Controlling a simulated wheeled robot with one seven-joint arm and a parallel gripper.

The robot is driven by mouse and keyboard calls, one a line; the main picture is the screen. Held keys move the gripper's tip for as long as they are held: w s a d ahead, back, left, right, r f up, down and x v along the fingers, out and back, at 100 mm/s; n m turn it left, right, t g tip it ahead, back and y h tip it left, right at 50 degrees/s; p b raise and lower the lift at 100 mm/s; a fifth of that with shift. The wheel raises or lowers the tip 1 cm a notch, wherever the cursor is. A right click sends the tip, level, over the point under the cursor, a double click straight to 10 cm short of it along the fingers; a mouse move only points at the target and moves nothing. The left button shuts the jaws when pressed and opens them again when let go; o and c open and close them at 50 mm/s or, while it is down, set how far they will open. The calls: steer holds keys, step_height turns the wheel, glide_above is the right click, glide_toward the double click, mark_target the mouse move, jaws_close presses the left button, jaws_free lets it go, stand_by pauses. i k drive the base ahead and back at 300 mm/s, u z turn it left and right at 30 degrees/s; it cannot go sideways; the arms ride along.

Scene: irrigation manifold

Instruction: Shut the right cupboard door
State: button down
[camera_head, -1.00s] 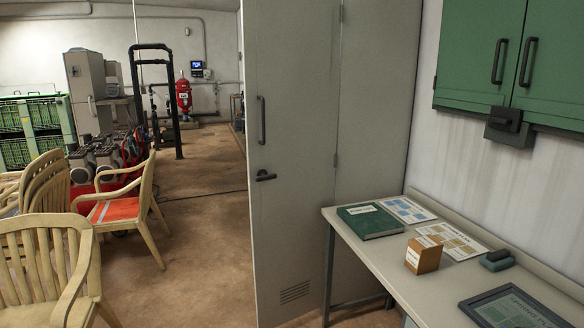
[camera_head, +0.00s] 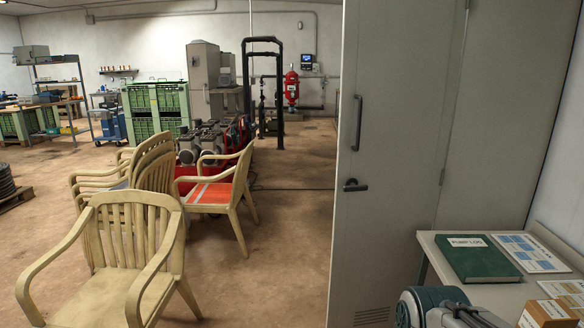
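A tall grey door (camera_head: 395,200) stands at the right of centre, with a dark upright pull handle (camera_head: 357,122), a lever handle (camera_head: 354,186) and a vent near its foot. Hinges show on its right edge, where another grey panel (camera_head: 510,110) adjoins. I cannot tell whether this is the cupboard door of the task. The green wall cupboard is out of view. A teal and grey rounded part (camera_head: 440,308), seemingly my arm, shows at the bottom edge in front of the bench. My gripper's fingers do not show.
A bench (camera_head: 436,243) at the right holds a green book (camera_head: 478,259), printed sheets (camera_head: 530,252) and a small brown box (camera_head: 548,314). Wooden armchairs (camera_head: 120,250) stand at the left, one with an orange seat. Bare floor (camera_head: 285,225) lies between chairs and door.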

mark_target(400, 62)
steer(key=u, duration=0.15)
steer(key=i, duration=1)
steer(key=z, duration=0.2)
